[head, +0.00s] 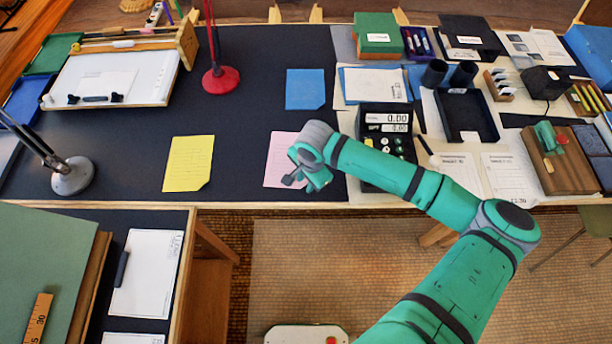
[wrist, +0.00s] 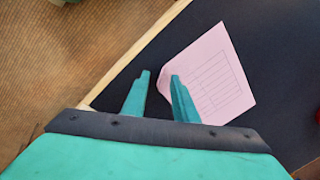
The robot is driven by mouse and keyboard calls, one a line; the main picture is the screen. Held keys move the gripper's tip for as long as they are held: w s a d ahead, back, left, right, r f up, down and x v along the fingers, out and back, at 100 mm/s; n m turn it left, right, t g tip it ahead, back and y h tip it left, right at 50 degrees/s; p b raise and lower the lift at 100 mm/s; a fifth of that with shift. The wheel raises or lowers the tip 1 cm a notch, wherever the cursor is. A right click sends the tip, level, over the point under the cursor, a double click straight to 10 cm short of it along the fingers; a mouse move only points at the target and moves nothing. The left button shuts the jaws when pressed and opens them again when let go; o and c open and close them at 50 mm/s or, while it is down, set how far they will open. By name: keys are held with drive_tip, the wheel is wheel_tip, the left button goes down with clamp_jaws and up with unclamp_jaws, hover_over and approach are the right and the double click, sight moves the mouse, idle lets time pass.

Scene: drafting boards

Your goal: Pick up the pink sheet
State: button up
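The pink sheet (head: 277,166) lies flat on the dark table mat near the front edge. My arm and gripper partly cover its right side in the head view. In the wrist view the pink sheet (wrist: 212,78) shows a printed table and lies mostly beyond and right of the fingers. My gripper (wrist: 158,76) is open, with a gap between its two fingertips. The right finger overlaps the sheet's near corner in the picture. The left finger is over bare dark mat. My gripper (head: 300,181) also shows in the head view at the sheet's lower right. Its height above the sheet is hard to tell.
A yellow sheet (head: 189,163) lies to the left and a blue sheet (head: 306,89) behind. A black calculator-like device (head: 386,151) stands close on the right. A red lamp stand (head: 220,80) is at the back. Dark mat (head: 240,126) is bare between the sheets.

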drive_tip(key=shift+w+f, duration=0.1)
drive_tip(key=shift+f, duration=0.2)
clamp_jaws()
drive_tip(key=shift+s, duration=0.2)
